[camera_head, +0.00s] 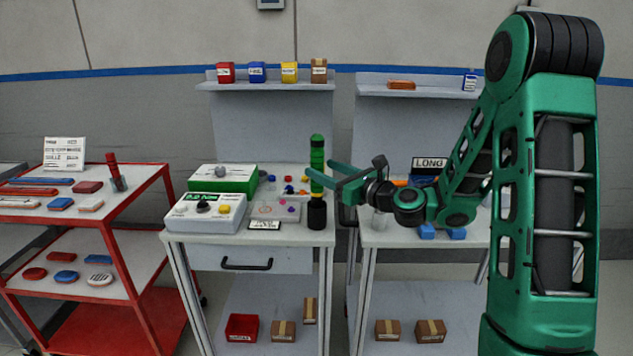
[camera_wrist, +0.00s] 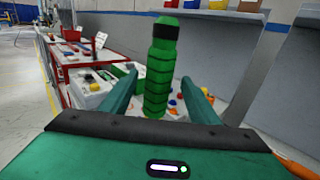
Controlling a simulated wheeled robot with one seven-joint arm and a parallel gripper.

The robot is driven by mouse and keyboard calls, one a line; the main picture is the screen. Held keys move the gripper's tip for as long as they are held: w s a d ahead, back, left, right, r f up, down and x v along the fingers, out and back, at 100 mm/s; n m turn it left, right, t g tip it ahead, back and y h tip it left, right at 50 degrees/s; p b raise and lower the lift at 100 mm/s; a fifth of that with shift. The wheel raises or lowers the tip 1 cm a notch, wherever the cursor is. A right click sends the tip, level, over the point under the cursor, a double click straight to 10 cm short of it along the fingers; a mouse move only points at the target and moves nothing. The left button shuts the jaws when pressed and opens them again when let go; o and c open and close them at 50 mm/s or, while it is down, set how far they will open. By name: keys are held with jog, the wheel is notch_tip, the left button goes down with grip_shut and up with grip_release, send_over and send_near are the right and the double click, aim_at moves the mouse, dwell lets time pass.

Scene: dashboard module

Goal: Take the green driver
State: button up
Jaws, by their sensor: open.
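The green driver (camera_head: 317,158) stands upright with its lower end in a black round holder (camera_head: 316,214) at the front right corner of the middle bench. My gripper (camera_head: 320,170) reaches in from the right at the height of the driver's handle and is open. In the wrist view the driver (camera_wrist: 160,75) rises between the two green fingers of my gripper (camera_wrist: 168,84), with a gap visible on each side. One finger crosses in front of the driver in the head view. The driver's lower part is hidden.
On the middle bench (camera_head: 190,236) stand a green-topped box (camera_head: 235,178), a grey control box (camera_head: 205,211) and several small coloured parts. A red cart (camera_head: 150,185) is at the left. A shelf (camera_head: 265,87) with small boxes hangs behind. A right bench lies under my arm.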

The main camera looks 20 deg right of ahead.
jog(key=x, duration=0.7)
jog(key=shift+f, duration=0.2)
jog(key=shift+w+a, duration=0.1)
grip_shut()
notch_tip(320, 180, up, 11)
jog(key=shift+f, duration=0.25)
dwell(0.4)
